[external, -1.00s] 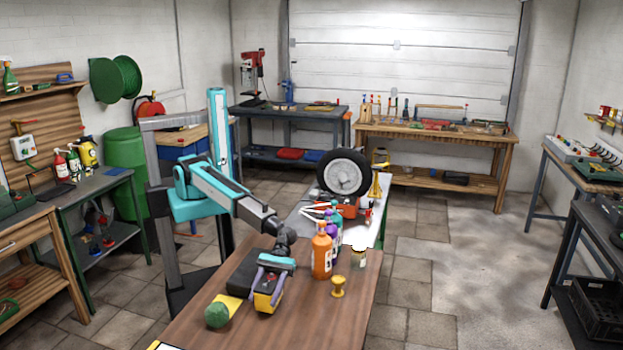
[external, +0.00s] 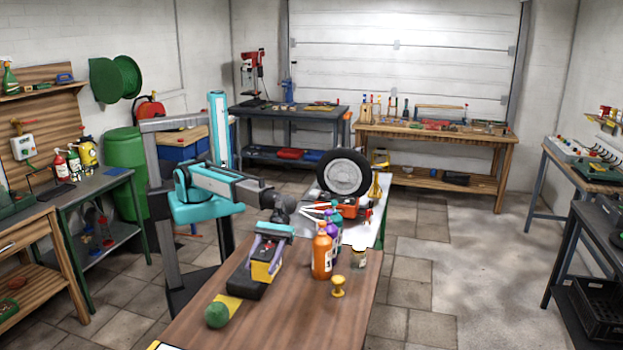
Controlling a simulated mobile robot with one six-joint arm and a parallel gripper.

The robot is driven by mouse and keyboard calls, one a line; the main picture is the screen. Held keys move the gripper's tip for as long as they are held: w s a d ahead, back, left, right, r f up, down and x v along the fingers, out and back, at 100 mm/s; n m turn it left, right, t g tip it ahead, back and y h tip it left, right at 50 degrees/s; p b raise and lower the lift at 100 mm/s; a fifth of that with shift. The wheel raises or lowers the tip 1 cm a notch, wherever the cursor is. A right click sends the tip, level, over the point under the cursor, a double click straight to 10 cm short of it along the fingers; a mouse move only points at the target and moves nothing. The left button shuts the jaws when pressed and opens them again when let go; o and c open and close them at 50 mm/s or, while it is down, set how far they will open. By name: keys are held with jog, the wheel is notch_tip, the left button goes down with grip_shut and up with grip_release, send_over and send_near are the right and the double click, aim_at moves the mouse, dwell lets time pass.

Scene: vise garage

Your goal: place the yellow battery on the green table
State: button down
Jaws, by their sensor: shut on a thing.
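The yellow battery (external: 261,272), yellow below with a black and red top, is held upright between the fingers of my gripper (external: 267,254). My gripper points down and is shut on it, and its purple fingers hide part of it. The battery appears to be a little above the brown wooden table (external: 303,309). A workbench with green legs and a dark top (external: 104,183) stands at the far left. A pale-topped table (external: 370,223) with a green leg stands just behind the brown table.
A black block (external: 245,287) lies beside the battery, with a green and yellow rounded thing (external: 217,313) in front. An orange bottle (external: 322,255), a small jar (external: 359,257) and a yellow knob-like piece (external: 338,287) stand to the right. A wheel (external: 345,175) is behind.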

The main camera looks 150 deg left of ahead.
aim_at(261, 252)
jog(key=shift+r, duration=1.9)
jog(key=shift+f+b, duration=0.15)
jog(key=shift+b, duration=0.15)
notch_tip(261, 252, down, 8)
jog(key=b, duration=0.7)
jog(key=shift+r, duration=0.25)
notch_tip(261, 252, down, 6)
dwell(0.7)
jog(key=shift+f, duration=0.2)
jog(key=shift+f, duration=1.8)
